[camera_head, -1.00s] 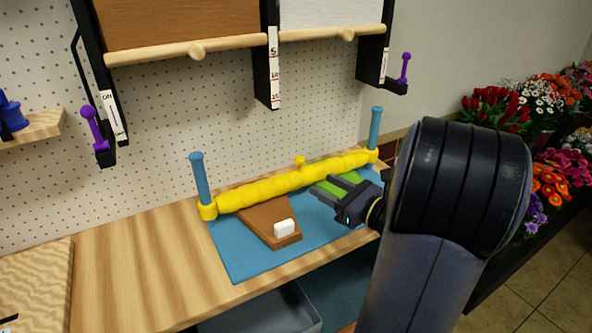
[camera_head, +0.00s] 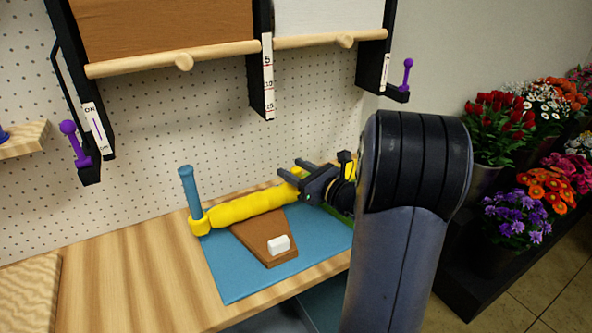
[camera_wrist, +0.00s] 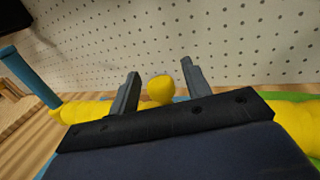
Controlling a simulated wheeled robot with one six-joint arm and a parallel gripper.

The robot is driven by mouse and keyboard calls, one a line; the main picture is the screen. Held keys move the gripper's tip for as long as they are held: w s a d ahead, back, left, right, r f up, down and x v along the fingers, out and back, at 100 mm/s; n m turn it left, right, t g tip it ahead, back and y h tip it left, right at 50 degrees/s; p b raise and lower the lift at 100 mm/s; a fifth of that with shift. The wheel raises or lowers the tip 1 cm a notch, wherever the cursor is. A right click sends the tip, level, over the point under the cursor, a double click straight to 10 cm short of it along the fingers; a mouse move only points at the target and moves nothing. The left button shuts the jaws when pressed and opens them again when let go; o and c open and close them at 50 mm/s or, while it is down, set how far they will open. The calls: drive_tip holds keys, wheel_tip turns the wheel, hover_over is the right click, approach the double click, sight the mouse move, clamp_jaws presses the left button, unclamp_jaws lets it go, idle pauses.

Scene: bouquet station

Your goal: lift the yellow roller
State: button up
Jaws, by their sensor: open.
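The yellow roller (camera_head: 250,205) lies along the back of the blue mat (camera_head: 234,277). A blue post (camera_head: 191,190) stands at its left end. Its right part is hidden behind my arm in the head view. In the wrist view the roller (camera_wrist: 85,109) runs across behind my gripper's dark palm. Its round yellow knob (camera_wrist: 160,89) shows between my fingers, apart from both. My gripper (camera_head: 287,171) is open at the roller's middle; in the wrist view its two fingers (camera_wrist: 160,78) stand on either side of the knob. I cannot tell how deep the knob sits between them.
A brown wedge-shaped piece (camera_head: 265,235) with a white block (camera_head: 279,245) on it lies on the mat before the roller. A pegboard wall (camera_head: 200,130) rises close behind. Wooden dowels (camera_head: 150,62) hang above.

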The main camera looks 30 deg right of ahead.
drive_tip(key=shift+c, duration=0.5)
clamp_jaws()
wheel_tip(320, 180, up, 11)
drive_tip(key=p, duration=0.6)
drive_tip(key=shift+c, duration=1.4)
unclamp_jaws()
drive_tip(key=o, duration=0.4)
drive_tip(key=shift+f, duration=0.15)
drive_tip(key=shift+s, duration=0.15)
drive_tip(key=b+v, duration=0.1)
drive_tip(key=v, duration=0.9)
drive_tip(key=shift+s+d+b, duration=0.15)
drive_tip(key=shift+s+b, duration=0.1)
drive_tip(key=shift+b, duration=0.05)
